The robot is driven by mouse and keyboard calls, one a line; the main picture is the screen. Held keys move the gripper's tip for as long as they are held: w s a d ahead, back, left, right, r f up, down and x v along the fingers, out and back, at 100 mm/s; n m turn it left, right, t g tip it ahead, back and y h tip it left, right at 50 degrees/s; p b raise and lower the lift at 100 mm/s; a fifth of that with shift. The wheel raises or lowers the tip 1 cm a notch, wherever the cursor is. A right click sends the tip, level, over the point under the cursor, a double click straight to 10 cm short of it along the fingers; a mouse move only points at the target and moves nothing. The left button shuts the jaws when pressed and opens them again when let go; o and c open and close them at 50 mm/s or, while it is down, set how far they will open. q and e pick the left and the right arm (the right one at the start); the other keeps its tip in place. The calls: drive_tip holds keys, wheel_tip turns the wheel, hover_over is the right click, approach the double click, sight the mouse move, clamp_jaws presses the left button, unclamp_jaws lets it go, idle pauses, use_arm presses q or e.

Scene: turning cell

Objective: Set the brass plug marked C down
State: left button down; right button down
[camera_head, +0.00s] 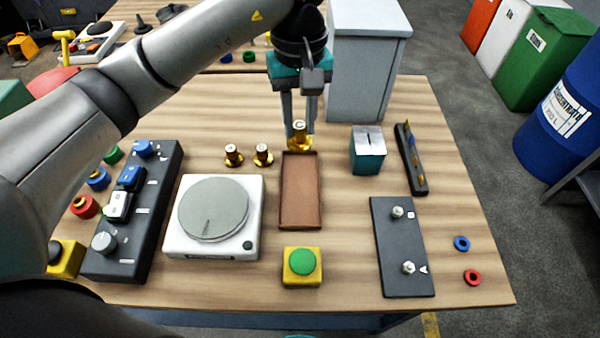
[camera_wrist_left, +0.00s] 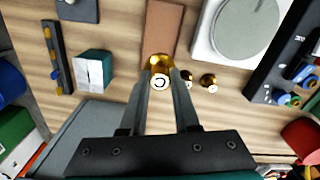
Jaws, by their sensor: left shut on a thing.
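The brass plug marked C (camera_head: 299,135) has a flanged base and a pale top with the letter. My left gripper (camera_head: 299,122) is shut on it, at the far edge of the brown tray (camera_head: 301,222). In the left wrist view the plug (camera_wrist_left: 160,78) sits between the fingertips of the left gripper (camera_wrist_left: 161,84), overlapping the near end of the tray (camera_wrist_left: 163,29). I cannot tell whether its base touches the table. Two smaller brass plugs (camera_head: 233,155) (camera_head: 263,154) stand left of the tray. My right gripper is not in view.
A white scale with a round grey plate (camera_head: 213,209) stands left of the tray. A green button box (camera_head: 302,267) is in front. A teal slotted box (camera_head: 368,150) and a dark pegged plate (camera_head: 403,246) stand right. A grey cabinet (camera_head: 364,75) rises behind.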

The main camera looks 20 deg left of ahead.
use_arm(q)
wheel_tip(320, 180, down, 14)
drive_tip(key=shift+w+r+b, duration=0.1)
drive_tip(key=shift+r+b, duration=0.05)
drive_tip(key=shift+b, duration=0.35)
drive_tip(key=shift+f, duration=0.25)
drive_tip(key=c, duration=0.6)
unclamp_jaws()
drive_tip(key=shift+r, duration=0.1)
drive_tip(key=shift+c, duration=0.2)
drive_tip(key=shift+r, duration=0.1)
wheel_tip(320, 180, up, 12)
drive_tip(key=shift+r+p, duration=0.1)
drive_tip(key=shift+p, duration=0.25)
